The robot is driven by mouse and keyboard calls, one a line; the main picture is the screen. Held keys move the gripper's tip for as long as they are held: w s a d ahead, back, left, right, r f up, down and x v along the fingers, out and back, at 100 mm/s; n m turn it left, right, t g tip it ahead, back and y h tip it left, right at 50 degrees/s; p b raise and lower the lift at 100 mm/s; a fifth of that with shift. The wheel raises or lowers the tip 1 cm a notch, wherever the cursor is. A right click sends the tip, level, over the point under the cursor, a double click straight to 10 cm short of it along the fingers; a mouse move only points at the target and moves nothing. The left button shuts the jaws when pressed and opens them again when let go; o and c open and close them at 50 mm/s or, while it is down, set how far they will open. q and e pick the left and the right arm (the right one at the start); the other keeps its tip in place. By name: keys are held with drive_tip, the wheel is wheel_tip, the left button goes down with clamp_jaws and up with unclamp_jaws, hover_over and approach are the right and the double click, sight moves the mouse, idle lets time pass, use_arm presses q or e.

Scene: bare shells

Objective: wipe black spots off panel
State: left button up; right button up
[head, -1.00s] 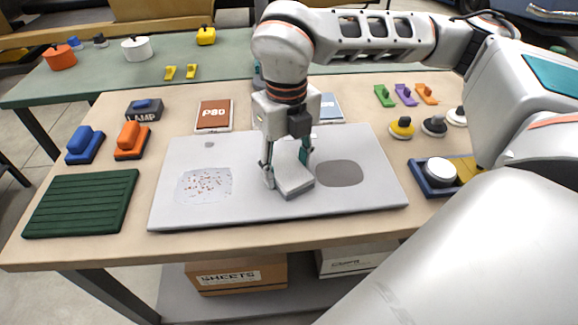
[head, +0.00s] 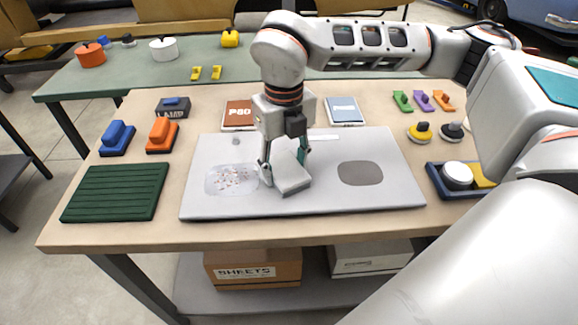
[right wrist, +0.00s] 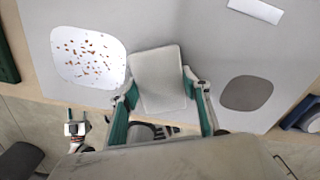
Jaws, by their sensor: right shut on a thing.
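The pale grey panel (head: 330,195) lies flat on the wooden table. On its left is a whitish patch (head: 214,184) dotted with small reddish-brown specks, which also shows in the right wrist view (right wrist: 66,72). They look reddish-brown rather than black. On its right is a plain dark grey oval (head: 360,173). My right gripper (head: 284,168) is shut on a light grey wiping pad (head: 293,186). The pad (right wrist: 158,85) is at the panel between the two marks, just right of the speckled patch; whether it touches is unclear.
A dark green ribbed mat (head: 115,192) lies left of the panel. Blue (head: 117,138) and orange (head: 162,135) blocks stand behind it. A blue tray (head: 436,184) with a white knob is at the right.

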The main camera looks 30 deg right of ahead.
drive_tip(key=shift+w+a, duration=0.2)
drive_tip(key=shift+a, duration=0.15)
drive_tip(key=r, duration=0.1)
drive_tip(key=r+p, duration=0.1)
drive_tip(key=r, duration=0.1)
drive_tip(key=shift+w+a, duration=0.2)
drive_tip(key=shift+a, duration=0.1)
drive_tip(key=shift+s+d+r+p, duration=0.15)
drive_tip(key=shift+r+p, duration=0.15)
drive_tip(key=shift+p, duration=0.1)
drive_tip(key=shift+d+r, duration=0.1)
drive_tip(key=shift+r, duration=0.25)
drive_tip(key=shift+r+p, duration=0.4)
drive_tip(key=shift+p, duration=0.15)
drive_tip(key=shift+r+p, duration=0.5)
drive_tip(key=shift+r, duration=0.2)
drive_tip(key=shift+r+p, duration=0.7)
drive_tip(key=shift+r, duration=0.2)
use_arm(q)
drive_tip(key=r, duration=0.2)
drive_tip(key=d+r, duration=0.1)
drive_tip(key=shift+s, duration=0.35)
